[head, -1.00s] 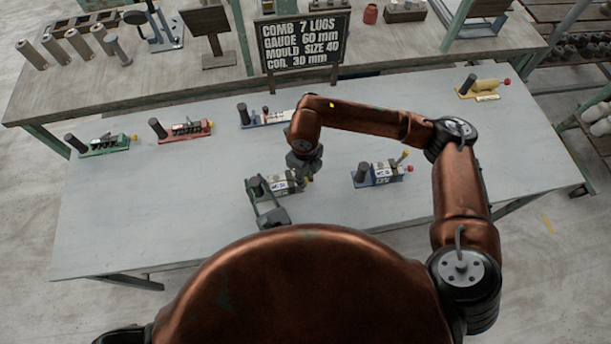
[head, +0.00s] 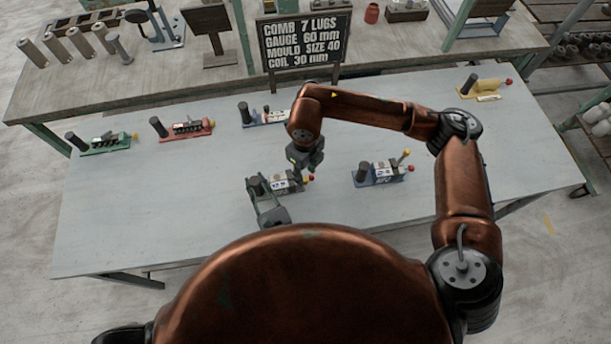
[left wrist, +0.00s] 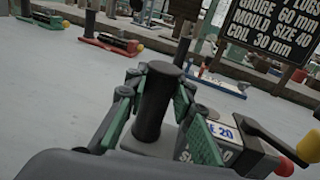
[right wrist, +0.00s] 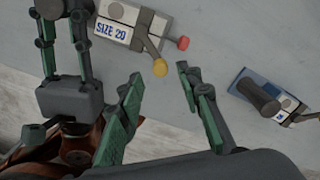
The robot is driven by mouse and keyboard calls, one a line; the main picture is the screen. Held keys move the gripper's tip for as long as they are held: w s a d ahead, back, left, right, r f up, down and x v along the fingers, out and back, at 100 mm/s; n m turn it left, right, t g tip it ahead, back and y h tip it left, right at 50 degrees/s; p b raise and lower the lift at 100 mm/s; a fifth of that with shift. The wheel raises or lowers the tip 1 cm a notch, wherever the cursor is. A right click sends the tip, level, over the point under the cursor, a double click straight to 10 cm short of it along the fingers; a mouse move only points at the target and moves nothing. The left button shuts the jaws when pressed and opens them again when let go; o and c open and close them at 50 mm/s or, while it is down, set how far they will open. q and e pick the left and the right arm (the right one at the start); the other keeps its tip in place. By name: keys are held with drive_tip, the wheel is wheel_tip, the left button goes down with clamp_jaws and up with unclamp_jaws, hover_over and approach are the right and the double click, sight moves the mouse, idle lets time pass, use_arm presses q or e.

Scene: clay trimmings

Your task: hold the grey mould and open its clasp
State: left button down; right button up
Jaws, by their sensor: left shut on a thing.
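The grey mould (head: 284,182), marked SIZE 20, sits on the table in front of me. It also shows in the left wrist view (left wrist: 215,153) and the right wrist view (right wrist: 118,33). My left gripper (head: 260,186) is shut on its dark upright post (left wrist: 154,100). The clasp lever with its yellow ball (right wrist: 160,68) sticks out at the mould's end, beside a red knob (right wrist: 183,43). My right gripper (right wrist: 160,78) is open and empty, its fingertips on either side of the yellow ball in that view; contact cannot be told.
A blue mould (head: 383,173) stands to the right. Green (head: 105,145), red (head: 188,130) and yellow (head: 484,88) moulds and another blue one (head: 262,120) stand farther back. A black sign (head: 303,42) rises behind. The table's front left is clear.

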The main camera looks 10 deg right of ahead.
sight(305, 178)
use_arm(q)
drive_tip(key=shift+a+f, duration=0.1)
drive_tip(key=shift+f, duration=0.15)
use_arm(e)
wheel_tip(305, 178, up, 8)
drive_tip(key=shift+r, duration=0.2)
use_arm(q)
drive_tip(key=c, duration=2)
unclamp_jaws()
drive_tip(key=o, duration=0.4)
drive_tip(key=shift+r, duration=0.15)
